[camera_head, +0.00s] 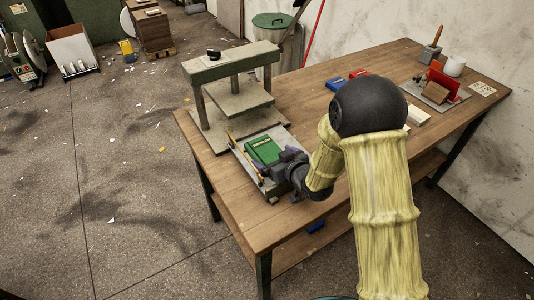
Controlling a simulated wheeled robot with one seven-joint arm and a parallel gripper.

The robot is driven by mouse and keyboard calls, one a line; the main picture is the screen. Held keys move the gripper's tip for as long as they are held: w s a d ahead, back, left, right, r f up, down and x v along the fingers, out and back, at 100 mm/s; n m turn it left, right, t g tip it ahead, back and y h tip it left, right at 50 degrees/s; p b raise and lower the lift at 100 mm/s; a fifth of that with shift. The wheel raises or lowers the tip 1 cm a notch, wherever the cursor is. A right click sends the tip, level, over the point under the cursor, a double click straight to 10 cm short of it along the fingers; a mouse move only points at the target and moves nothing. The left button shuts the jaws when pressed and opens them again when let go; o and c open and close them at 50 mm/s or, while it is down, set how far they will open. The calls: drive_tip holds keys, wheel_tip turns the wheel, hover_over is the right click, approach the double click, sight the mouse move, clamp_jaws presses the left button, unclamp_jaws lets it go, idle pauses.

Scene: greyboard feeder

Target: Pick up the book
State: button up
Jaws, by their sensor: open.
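The green book (262,149) lies on a grey board (246,153) near the front left of the wooden table. My gripper (272,168) is low over the board at the book's near right side. It is open. Its jaws are small and dark in this view, and I cannot tell whether they touch the book. My wrist and arm come in from the right and hide the near right part of the board and possibly a corner of the book.
A press-like stand (232,72) rises just behind the board. Blue and red items (335,84) lie farther back. A red holder (444,80) and a white cup (455,66) stand at the far right. The wooden table (310,108) has bare room right of the stand.

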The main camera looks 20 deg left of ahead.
sight(269, 154)
drive_tip(key=x, duration=0.3)
drive_tip(key=shift+w+a+f+p, duration=0.15)
drive_tip(key=shift+f+p, duration=0.05)
drive_tip(key=shift+p, duration=0.1)
drive_tip(key=shift+c, duration=0.4)
drive_tip(key=c, duration=1)
drive_tip(key=shift+r, duration=0.1)
wheel_tip(269, 154, up, 10)
drive_tip(key=shift+f+b, duration=0.1)
drive_tip(key=shift+b, duration=0.2)
